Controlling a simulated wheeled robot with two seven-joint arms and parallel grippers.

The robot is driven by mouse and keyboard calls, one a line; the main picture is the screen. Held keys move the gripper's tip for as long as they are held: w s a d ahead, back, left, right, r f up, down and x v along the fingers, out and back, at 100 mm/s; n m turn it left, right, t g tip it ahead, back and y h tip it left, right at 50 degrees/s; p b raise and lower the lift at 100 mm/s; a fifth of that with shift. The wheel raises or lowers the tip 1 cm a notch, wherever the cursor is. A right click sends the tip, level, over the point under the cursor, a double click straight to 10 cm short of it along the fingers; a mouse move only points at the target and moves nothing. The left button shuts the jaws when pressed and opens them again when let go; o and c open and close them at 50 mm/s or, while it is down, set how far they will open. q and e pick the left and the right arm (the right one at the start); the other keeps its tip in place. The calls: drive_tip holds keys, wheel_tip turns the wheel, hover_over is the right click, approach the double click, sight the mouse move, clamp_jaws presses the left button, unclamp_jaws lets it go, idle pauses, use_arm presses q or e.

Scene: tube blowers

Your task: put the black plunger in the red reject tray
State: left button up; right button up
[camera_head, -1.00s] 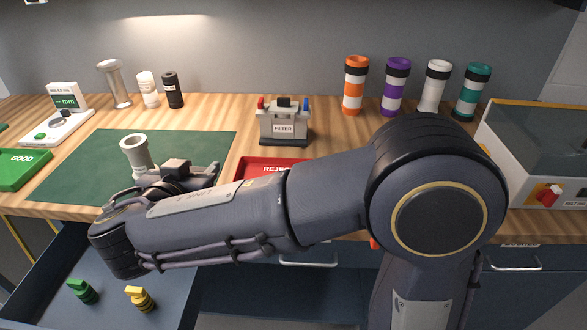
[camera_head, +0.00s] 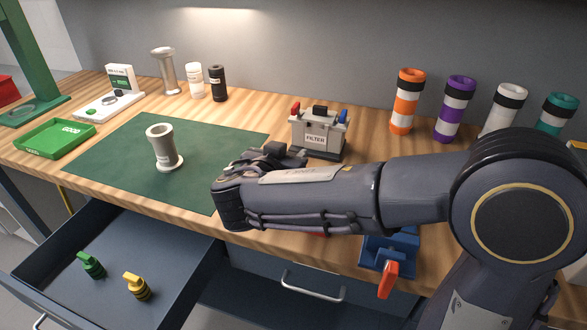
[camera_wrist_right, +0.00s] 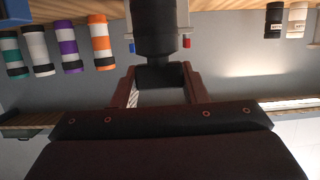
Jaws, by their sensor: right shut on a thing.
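The black plunger (camera_wrist_right: 153,32) shows in the right wrist view as a dark cylinder between the two fingers of my right gripper (camera_wrist_right: 158,78), which is shut on it. In the head view my right gripper (camera_head: 275,156) is over the right edge of the green mat, in front of the filter box, and the plunger cannot be made out there. The red reject tray (camera_head: 318,234) is almost fully hidden behind my right forearm; only a sliver of red shows below it. My left gripper is not in view.
A clear grey tube (camera_head: 163,147) stands upright on the green mat (camera_head: 110,155). The filter box (camera_head: 318,135) stands behind my forearm. A green GOOD tray (camera_head: 56,138) is at the left. An open drawer (camera_head: 190,262) holds green and yellow plungers. Several striped tubes stand at the back right.

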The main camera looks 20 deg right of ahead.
drive_tip(key=shift+w+d+f, duration=0.3)
drive_tip(key=shift+d+f, duration=0.05)
drive_tip(key=shift+f, duration=0.2)
drive_tip(key=shift+w+d+f, duration=0.3)
drive_tip(key=shift+f, duration=0.25)
drive_tip(key=shift+w+d+f, duration=0.1)
drive_tip(key=shift+w+f, duration=0.05)
drive_tip(key=shift+f, duration=1.65)
drive_tip(key=shift+f+b, duration=0.15)
drive_tip(key=shift+b, duration=0.2)
drive_tip(key=o, duration=1.1)
drive_tip(key=shift+r+p, duration=0.2)
drive_tip(key=shift+p, duration=0.1)
drive_tip(key=shift+r, duration=0.1)
drive_tip(key=b+v, duration=0.1)
drive_tip(key=v, duration=1.1)
